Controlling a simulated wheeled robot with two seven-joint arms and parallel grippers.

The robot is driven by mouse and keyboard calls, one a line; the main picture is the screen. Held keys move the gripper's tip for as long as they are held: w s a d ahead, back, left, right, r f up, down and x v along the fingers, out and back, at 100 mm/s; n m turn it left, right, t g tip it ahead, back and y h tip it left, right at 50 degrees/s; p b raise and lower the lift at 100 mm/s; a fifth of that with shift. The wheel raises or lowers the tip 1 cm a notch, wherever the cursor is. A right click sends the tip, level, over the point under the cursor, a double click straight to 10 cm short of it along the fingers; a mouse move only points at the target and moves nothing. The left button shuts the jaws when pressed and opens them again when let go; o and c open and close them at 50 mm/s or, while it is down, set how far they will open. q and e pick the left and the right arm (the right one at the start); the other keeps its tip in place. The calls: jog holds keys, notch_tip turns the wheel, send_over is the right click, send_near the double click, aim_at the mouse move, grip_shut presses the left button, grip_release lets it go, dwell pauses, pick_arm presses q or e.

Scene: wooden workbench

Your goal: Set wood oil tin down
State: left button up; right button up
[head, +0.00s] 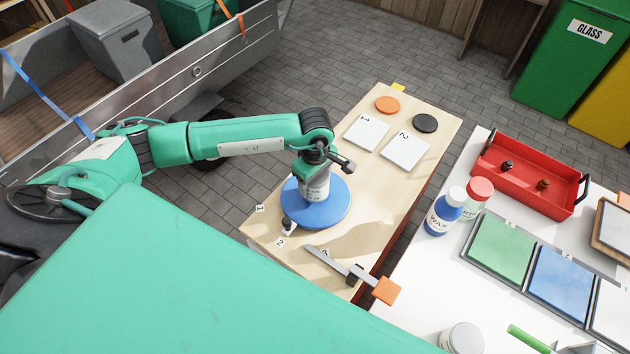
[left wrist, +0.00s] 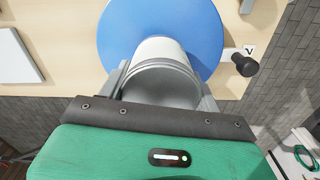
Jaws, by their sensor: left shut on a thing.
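The wood oil tin (head: 315,190) is a pale tin with a grey top and a partly hidden label. It is upright over the blue round disc (head: 335,212) on the wooden workbench. I cannot tell whether its base touches the disc. My left gripper (head: 318,170) is shut on the tin from above. In the left wrist view the tin (left wrist: 160,82) sits between the two grey fingers, with the blue disc (left wrist: 125,30) beneath. My right gripper is not in view.
A small black-knobbed piece (head: 287,226) stands by the disc's near edge. White cards (head: 367,133), an orange disc (head: 387,105) and a black disc (head: 425,123) are at the far end.

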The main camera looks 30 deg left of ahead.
pick_arm(q)
jog(key=shift+f, duration=0.95)
jog(key=o, duration=0.8)
jog(key=shift+f, duration=0.1)
jog(key=shift+c, duration=0.2)
jog(key=o, duration=0.4)
jog(key=shift+o, duration=0.2)
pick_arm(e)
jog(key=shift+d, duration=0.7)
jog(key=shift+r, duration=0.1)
pick_arm(q)
jog(key=shift+r, duration=0.35)
notch_tip(320, 180, up, 10)
jog(key=b, duration=0.3)
jog(key=shift+r, duration=0.9)
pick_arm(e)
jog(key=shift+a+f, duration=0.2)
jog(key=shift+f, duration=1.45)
